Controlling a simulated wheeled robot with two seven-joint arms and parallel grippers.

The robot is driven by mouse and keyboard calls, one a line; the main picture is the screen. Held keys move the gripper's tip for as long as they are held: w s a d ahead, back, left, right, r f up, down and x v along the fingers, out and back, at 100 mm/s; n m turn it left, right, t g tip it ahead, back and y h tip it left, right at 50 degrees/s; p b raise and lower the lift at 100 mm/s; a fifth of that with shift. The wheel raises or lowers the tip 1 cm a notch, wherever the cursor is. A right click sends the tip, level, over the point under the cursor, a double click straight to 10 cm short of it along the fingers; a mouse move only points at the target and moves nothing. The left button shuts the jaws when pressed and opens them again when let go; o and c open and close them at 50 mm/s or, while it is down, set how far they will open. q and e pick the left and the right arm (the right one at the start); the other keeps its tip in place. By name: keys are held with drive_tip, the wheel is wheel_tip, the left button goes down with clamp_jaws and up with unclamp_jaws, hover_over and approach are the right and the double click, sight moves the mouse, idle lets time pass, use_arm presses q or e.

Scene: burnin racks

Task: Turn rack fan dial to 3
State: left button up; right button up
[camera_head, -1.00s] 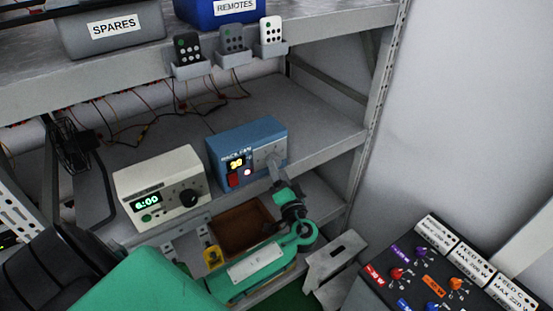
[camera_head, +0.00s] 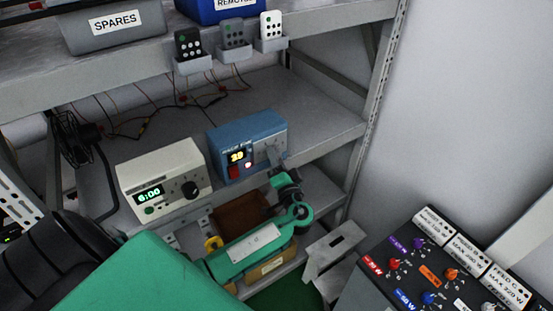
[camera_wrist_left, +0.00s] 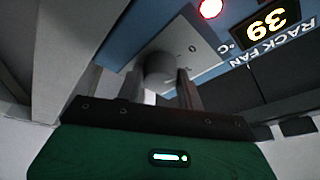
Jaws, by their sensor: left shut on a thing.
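The blue rack fan box (camera_head: 232,134) stands on the middle shelf, with a lit display (camera_head: 237,156), a red switch and a light on its front. In the left wrist view the box (camera_wrist_left: 232,20) shows RACK FAN lettering and a display (camera_wrist_left: 265,22) reading 39. My right gripper is not in view.
A cream box (camera_head: 165,168) with a black knob and a 6:00 display stands to the left. Remotes hang in holders (camera_head: 235,57) on the shelf edge above. A brown tray (camera_head: 235,215) lies below, and a panel of coloured knobs (camera_head: 430,270) stands at lower right.

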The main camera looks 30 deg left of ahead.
use_arm(q)
drive_tip(key=shift+m, duration=0.3)
drive_tip(key=shift+w+d+r+m+g+h+p, duration=0.3)
drive_tip(key=shift+m+g, duration=1.05)
drive_tip(key=shift+m, duration=2.8)
drive_tip(key=shift+s+a+f+m+g+h+p, duration=0.15)
drive_tip(key=shift+m+g+h+p, duration=0.85)
drive_tip(key=shift+m, duration=3.1)
drive_tip(key=shift+w+r+m+g+y+p, duration=0.1)
drive_tip(key=shift+r+m+g, duration=0.15)
drive_tip(key=shift+m+g, duration=2.7)
drive_tip(key=m+t, duration=0.2)
drive_tip(key=shift+m, duration=0.3)
drive_tip(key=o, duration=1)
